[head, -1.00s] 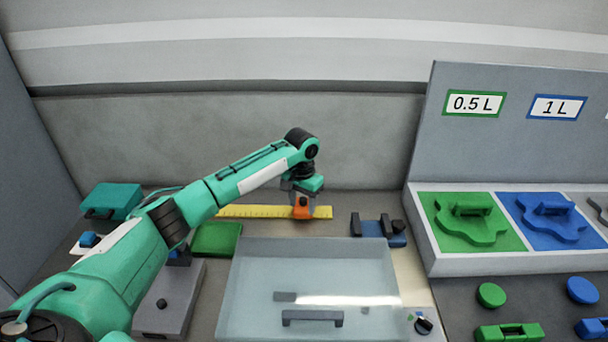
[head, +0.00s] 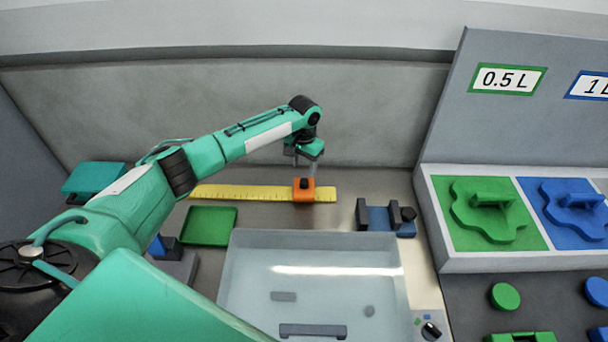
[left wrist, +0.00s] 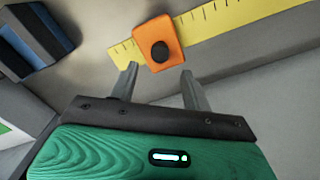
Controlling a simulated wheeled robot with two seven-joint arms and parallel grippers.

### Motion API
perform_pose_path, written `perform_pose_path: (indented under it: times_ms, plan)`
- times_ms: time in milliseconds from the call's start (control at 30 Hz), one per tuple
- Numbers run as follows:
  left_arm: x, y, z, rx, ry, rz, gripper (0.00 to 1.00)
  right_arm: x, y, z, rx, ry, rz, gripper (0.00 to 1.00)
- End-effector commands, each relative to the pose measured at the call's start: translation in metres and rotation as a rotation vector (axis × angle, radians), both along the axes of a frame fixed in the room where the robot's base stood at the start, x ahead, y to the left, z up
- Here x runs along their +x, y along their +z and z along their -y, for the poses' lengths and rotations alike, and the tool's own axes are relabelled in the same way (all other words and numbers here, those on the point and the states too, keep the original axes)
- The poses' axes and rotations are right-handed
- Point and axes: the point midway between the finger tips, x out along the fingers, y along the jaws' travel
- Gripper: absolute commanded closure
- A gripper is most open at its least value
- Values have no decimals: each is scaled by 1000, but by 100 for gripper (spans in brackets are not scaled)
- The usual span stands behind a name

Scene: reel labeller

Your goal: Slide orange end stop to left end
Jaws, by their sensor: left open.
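The orange end stop (head: 304,191) with a dark knob sits on the yellow ruler (head: 240,193), toward the ruler's right end in the head view. My left gripper (head: 304,160) is above and slightly behind the stop. In the left wrist view the open left gripper (left wrist: 160,82) has its two fingers apart. The orange end stop (left wrist: 158,42) lies just beyond the fingertips, and the yellow ruler (left wrist: 225,25) runs under it. Nothing is held between the fingers. My right gripper is not in view.
A clear-lidded box (head: 315,285) stands in front of the ruler. A green tray (head: 208,226) is to its left, and a blue and black fixture (head: 385,217) is right of the ruler. A grey panel with green (head: 485,215) and blue bays stands at the right.

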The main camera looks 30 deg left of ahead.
Motion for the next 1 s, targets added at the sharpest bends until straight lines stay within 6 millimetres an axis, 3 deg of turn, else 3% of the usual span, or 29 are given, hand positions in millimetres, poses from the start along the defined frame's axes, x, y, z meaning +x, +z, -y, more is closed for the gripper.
perform_pose_path:
  times_ms: [300,500,767,1000]
  plan:
    - [0,-54,1,-1,0,-1,51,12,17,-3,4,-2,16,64]
    - [0,-66,0,0,0,1,51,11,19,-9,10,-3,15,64]
    - [0,-68,0,0,-1,1,51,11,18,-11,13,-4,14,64]
    - [0,-67,0,0,0,1,95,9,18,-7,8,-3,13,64]
